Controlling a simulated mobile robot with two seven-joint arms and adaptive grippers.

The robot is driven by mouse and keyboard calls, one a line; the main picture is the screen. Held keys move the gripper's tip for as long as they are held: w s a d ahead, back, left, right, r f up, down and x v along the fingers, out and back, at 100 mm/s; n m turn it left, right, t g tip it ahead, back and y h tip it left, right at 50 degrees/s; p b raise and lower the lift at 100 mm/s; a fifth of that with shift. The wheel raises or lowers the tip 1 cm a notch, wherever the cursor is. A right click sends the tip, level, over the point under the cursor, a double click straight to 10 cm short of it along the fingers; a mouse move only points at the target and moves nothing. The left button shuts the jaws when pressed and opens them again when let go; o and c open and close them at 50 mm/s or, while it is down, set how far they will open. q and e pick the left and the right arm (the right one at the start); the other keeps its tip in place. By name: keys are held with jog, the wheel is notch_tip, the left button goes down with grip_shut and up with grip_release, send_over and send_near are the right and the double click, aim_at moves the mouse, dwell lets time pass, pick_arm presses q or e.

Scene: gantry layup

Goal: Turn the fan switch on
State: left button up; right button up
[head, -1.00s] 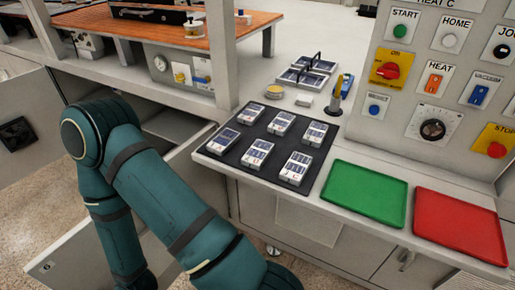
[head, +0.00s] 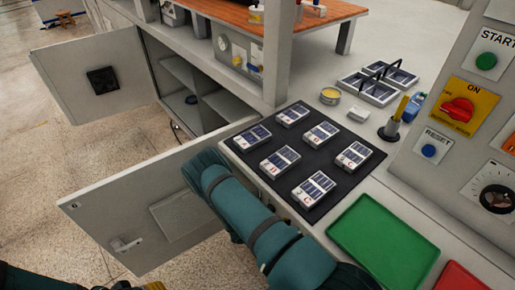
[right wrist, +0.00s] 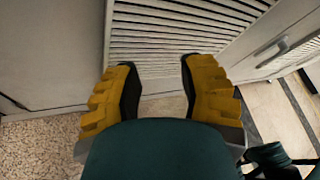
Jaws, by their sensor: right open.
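No control that I can read as a fan switch shows. The control panel (head: 455,150) is cut off at the right of the head view, with a green START button (head: 487,61), a red rotary switch (head: 458,109) on a yellow plate marked ON, and a blue RESET button (head: 428,151). A dark square fitting (head: 102,79), possibly a fan, is on the open cabinet door at left. My right gripper (right wrist: 158,88) is open and empty, facing a louvred panel (right wrist: 165,42). Yellow and black parts at the head view's bottom-left edge may be my left gripper; its jaws are cut off.
Another open door (head: 150,215) stands out from the bench beside my teal arm. A black mat (head: 337,192) carries several small white packs. A green tray (head: 383,238) and part of a red tray (head: 460,278) lie in front of the panel.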

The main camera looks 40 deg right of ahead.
jog(key=w+a+r+n+t+h, duration=0.2)
jog(key=w+r+n+t+h, duration=0.15)
jog(key=w+n+t, duration=0.55)
jog(key=w+a+r+n+t+h, duration=0.15)
jog(key=w+r+n+t, duration=0.35)
jog(key=w+n+t, duration=0.5)
jog(key=w+d+r+m+t, duration=0.1)
jog(key=w+d+r+m, duration=0.1)
jog(key=w+d+r, duration=0.5)
jog(key=shift+w+d+h, duration=0.3)
jog(key=shift+w+d, duration=0.55)
jog(key=shift+d, duration=0.35)
grip_shut()
